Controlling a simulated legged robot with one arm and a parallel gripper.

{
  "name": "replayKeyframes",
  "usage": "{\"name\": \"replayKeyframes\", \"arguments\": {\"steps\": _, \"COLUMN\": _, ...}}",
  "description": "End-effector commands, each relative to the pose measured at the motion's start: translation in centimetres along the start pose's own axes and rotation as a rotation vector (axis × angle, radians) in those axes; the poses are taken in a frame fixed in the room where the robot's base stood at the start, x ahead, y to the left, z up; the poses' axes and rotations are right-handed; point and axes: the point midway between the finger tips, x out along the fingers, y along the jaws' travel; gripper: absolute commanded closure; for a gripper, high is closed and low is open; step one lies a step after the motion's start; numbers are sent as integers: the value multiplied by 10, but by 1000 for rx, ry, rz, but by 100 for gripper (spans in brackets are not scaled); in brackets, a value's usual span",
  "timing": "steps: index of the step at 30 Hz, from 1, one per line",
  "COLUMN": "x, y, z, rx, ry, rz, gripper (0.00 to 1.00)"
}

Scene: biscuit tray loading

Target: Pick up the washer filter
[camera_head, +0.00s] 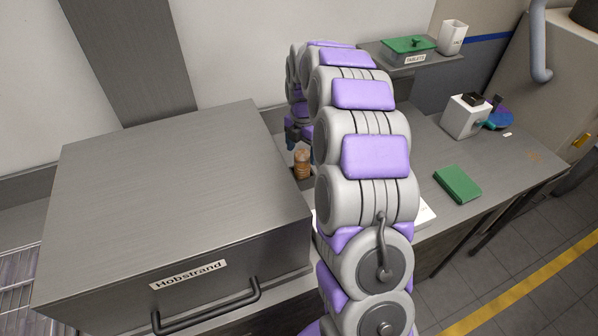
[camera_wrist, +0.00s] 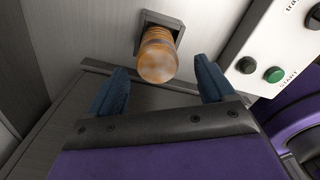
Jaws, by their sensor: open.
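The washer filter appears to be the amber, ribbed cylinder (camera_wrist: 157,54) in the wrist view, seated in a dark square holder on a grey surface. An amber-brown cylinder, seemingly the same one, shows in the head view (camera_head: 302,164), beside the large steel box and partly behind my arm. My gripper (camera_wrist: 160,70) is open, with one blue finger to each side of the cylinder in the picture. I see no contact, and the gap in depth is unclear.
The steel box (camera_head: 170,185) labelled Hobstrand stands left of my arm. Right of it are a green block (camera_head: 458,184), a white box (camera_head: 465,117) and a lidded tablets tub (camera_head: 408,47).

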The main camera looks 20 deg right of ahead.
Motion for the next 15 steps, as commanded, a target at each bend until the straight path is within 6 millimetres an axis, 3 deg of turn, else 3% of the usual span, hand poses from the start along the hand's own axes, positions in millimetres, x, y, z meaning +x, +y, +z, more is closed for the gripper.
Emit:
{"name": "replayKeyframes", "arguments": {"steps": 10, "x": 20, "y": 12, "z": -18, "rx": -1, "ry": -23, "rz": -8, "gripper": 18}}
{"name": "replayKeyframes", "arguments": {"steps": 15, "x": 45, "y": 10, "z": -9, "rx": 0, "ry": -18, "rz": -9, "gripper": 18}}
